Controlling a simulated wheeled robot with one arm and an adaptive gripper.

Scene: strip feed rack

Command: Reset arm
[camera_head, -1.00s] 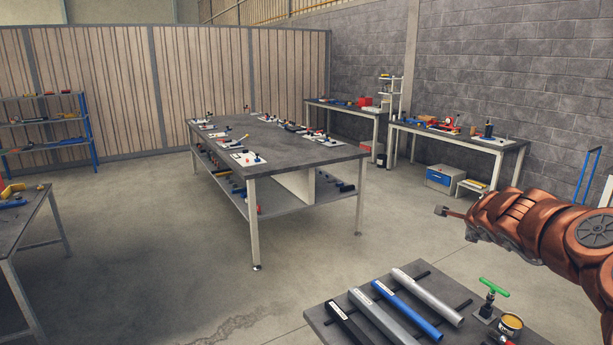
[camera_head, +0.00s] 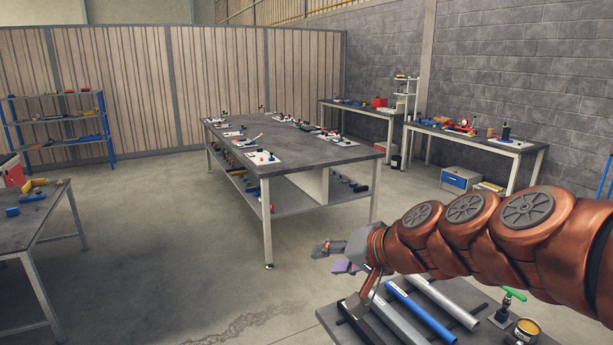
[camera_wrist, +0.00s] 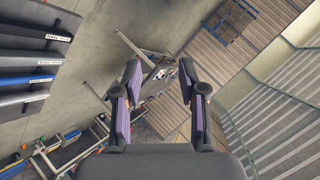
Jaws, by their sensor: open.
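My gripper (camera_head: 338,258) is at the end of my copper-coloured arm, which reaches in from the right in the head view. It hangs in the air beyond the far left end of the strip table, with the big middle table behind it. In the wrist view my gripper (camera_wrist: 159,95) shows its two purple-padded fingers spread wide apart, with nothing between them. Several strips, black, grey, blue and silver, lie on the near table; the blue strip (camera_head: 410,309) and the silver strip (camera_head: 443,302) show clearly. My arm hides part of the table and strips.
The middle table (camera_head: 335,168) holds several small parts. A side table (camera_head: 28,222) stands at left, a blue shelf (camera_head: 60,120) behind it. Open floor (camera_head: 190,250) lies between.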

